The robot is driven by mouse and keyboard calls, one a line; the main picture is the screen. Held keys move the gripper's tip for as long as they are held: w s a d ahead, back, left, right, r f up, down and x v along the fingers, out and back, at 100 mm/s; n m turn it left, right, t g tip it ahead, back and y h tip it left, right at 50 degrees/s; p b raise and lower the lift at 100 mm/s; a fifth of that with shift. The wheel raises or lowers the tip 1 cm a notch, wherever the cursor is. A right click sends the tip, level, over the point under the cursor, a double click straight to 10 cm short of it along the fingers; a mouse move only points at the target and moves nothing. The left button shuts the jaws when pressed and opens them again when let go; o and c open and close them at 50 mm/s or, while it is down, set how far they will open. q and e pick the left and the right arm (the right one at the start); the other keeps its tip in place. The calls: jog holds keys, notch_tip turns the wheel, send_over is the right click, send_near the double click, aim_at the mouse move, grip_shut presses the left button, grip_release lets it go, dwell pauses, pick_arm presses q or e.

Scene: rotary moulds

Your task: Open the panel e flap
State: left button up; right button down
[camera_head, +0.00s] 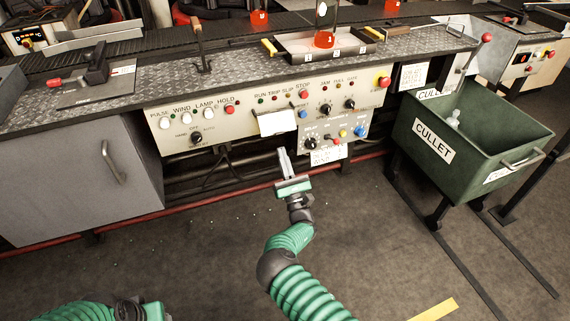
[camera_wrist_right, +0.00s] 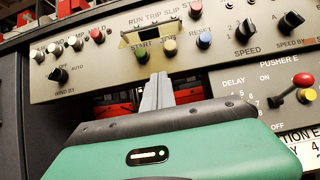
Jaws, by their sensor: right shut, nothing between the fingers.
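A pale flap (camera_head: 277,122) sits at the middle of the cream control panel in the head view, just left of a blue button. It seems to stand out from the panel. In the wrist view, a green button (camera_wrist_right: 142,55) and a yellow button (camera_wrist_right: 170,47) are in plain sight, with the words START and JOG above them. A dark, yellow-edged strip (camera_wrist_right: 128,41) lies there too. My right gripper (camera_head: 283,151) is shut and empty, just below the flap; its fingers (camera_wrist_right: 160,77) point up toward these buttons. My left gripper is not clearly visible; only part of my arm shows at lower left.
A smaller panel (camera_head: 352,119) with knobs and a red-tipped lever stands right of the gripper. The green CULLET bin (camera_head: 425,143) is further right, and a grey cabinet (camera_head: 88,175) is on the left. The floor in front is mostly clear.

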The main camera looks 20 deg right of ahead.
aim_at(278, 123)
jog(key=r, duration=0.2)
jog(key=w+r, duration=0.1)
jog(key=r+b, duration=0.1)
jog(key=r, duration=0.1)
jog(key=shift+w+d+r, duration=0.1)
jog(key=shift+w+r, duration=0.15)
jog(key=shift+r, duration=0.05)
jog(key=shift+d, duration=0.1)
